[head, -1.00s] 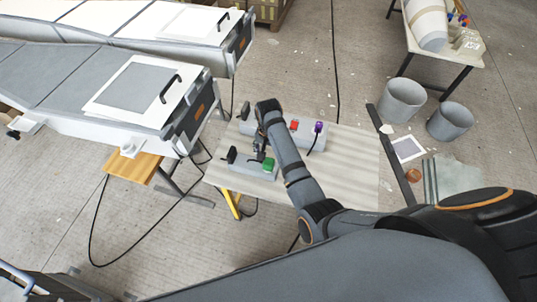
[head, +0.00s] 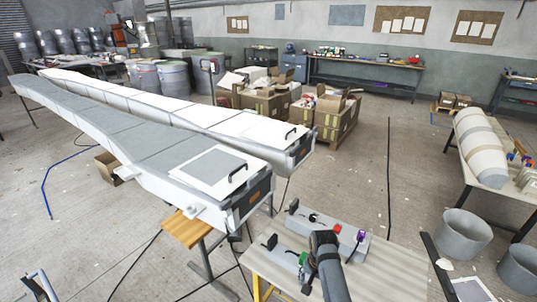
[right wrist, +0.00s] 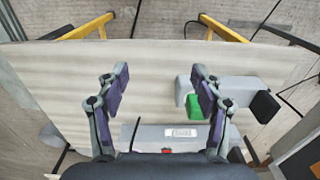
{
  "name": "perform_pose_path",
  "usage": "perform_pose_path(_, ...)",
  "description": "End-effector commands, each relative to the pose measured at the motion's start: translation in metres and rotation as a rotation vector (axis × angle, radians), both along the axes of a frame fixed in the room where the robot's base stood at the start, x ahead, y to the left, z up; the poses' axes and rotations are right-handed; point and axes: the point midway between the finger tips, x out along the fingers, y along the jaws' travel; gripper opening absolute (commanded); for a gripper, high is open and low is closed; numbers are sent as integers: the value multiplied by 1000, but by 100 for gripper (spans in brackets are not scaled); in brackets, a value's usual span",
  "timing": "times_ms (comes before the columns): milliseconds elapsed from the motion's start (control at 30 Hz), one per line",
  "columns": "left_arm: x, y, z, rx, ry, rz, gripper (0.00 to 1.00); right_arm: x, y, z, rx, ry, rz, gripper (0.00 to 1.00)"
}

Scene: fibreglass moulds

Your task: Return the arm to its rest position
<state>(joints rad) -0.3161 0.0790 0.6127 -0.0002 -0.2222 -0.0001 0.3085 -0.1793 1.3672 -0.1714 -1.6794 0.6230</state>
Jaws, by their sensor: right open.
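My left gripper is not in view.
Two long moulds (head: 205,165) extend to the back left. Cardboard boxes (head: 335,120) stand behind. A black cable (head: 389,180) crosses open floor.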

Motion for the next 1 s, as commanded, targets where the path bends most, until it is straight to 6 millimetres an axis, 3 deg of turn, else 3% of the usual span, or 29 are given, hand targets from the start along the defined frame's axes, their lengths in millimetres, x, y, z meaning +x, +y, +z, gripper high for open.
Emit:
perform_pose_path(33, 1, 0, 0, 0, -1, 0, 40, 0, 0, 0, -1, -1, 0, 67)
perform_pose_path(133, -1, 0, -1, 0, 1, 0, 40, -8, -4, -26, -4, -1, 30, 67)
perform_pose_path(267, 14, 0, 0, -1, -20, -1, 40, -19, -9, -57, -9, -5, 71, 67)
perform_pose_path(400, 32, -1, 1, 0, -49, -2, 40, -38, -16, -99, -12, -12, 124, 67)
perform_pose_path(567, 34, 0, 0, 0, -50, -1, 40, -72, -28, -155, -19, -21, 198, 67)
perform_pose_path(667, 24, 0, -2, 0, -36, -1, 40, -106, -38, -198, -23, -25, 257, 67)
perform_pose_path(767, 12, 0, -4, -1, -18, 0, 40, -160, -54, -248, -33, -30, 332, 67)
perform_pose_path(900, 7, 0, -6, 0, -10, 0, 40, -261, -86, -311, -54, -42, 453, 67)
perform_pose_path(1000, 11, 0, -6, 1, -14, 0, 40, -325, -106, -335, -74, -53, 525, 67)
